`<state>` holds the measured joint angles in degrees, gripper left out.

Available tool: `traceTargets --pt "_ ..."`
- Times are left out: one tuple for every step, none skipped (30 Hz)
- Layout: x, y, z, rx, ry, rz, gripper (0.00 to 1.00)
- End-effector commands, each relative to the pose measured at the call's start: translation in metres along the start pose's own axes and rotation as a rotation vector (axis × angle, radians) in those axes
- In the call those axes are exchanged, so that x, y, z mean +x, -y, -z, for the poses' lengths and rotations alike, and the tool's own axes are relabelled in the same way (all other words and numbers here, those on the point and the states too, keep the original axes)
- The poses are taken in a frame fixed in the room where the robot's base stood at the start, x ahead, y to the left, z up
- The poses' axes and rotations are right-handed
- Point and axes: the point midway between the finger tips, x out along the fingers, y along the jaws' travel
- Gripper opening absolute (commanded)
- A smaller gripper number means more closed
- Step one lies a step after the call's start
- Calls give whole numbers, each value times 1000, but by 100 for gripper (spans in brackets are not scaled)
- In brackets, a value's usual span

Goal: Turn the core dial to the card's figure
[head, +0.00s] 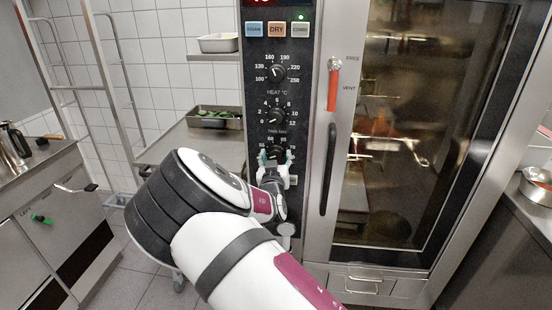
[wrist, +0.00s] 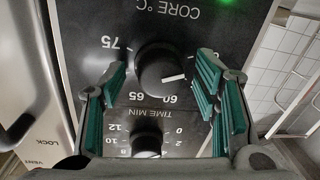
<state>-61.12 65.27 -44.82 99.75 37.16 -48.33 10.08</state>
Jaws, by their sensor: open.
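The core dial (wrist: 152,64) is a round black knob with a white pointer line on the black oven panel. I see no card.
Above it are the time dial (head: 275,116) and heat dial (head: 277,73). To the right are the oven door handle (head: 328,170) and a red-handled lever (head: 333,88). A counter with a tray (head: 214,117) stands to the left.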

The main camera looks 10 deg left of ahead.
Motion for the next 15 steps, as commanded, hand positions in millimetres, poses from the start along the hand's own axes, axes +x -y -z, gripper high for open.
traceTargets --pt "2 0 0 0 0 0 56" --pt "2 0 0 0 0 0 56" --pt "2 0 0 0 0 0 56" --pt "2 0 0 0 0 0 56" --pt "2 0 0 0 0 0 56" --pt "2 0 0 0 0 1 56" --pt "2 0 0 0 0 0 56" --pt "2 0 0 0 0 0 56" --pt "2 0 0 0 0 1 51" --pt "2 0 0 0 0 1 45" --pt "2 0 0 0 0 1 38" --pt "2 0 0 0 0 1 29" --pt "2 0 0 0 0 1 22" --pt "2 0 0 0 0 1 15" --pt "2 0 0 0 0 1 9"
